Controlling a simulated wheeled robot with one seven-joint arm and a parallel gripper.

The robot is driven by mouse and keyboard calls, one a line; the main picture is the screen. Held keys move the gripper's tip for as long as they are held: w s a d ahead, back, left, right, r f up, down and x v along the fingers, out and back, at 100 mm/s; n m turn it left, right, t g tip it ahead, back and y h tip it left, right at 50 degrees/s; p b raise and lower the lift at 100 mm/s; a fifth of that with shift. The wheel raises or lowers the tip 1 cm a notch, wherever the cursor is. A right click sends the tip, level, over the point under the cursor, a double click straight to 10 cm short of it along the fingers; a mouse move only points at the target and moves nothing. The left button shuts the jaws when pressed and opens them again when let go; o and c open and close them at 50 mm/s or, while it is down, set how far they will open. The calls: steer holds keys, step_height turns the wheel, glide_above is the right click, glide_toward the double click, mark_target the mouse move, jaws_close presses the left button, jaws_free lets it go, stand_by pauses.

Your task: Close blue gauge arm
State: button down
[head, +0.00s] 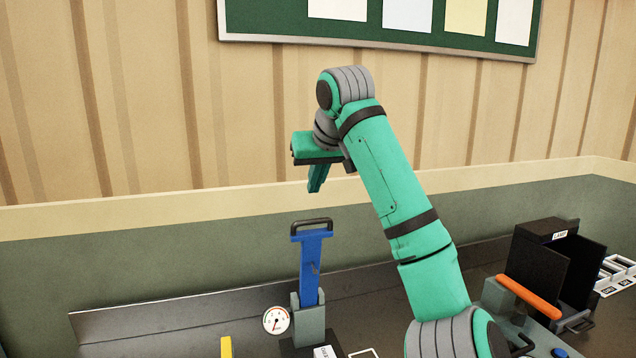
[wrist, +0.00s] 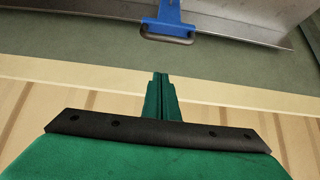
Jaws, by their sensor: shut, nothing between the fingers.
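The blue gauge arm (head: 311,267) stands upright in a grey bracket (head: 309,322), with a black loop handle (head: 312,224) at its top. The lower part of the blue arm is out of the wrist view.
A black box (head: 543,262) with an orange bar (head: 529,297) stands at the right. A yellow piece (head: 226,347) shows at the bottom left. The low green wall (head: 150,246) runs behind the bench. The dark bench left of the gauge (head: 160,335) looks clear.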

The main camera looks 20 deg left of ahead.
glide_above(314, 229)
steer(key=w+a, duration=0.2)
step_height(314, 229, down, 6)
steer(key=shift+s+d+f, duration=0.15)
steer(key=shift+s+d, duration=0.85)
steer(key=shift+s+d+f, duration=0.2)
steer(key=shift+s, duration=0.4)
steer(key=shift+w, duration=0.1)
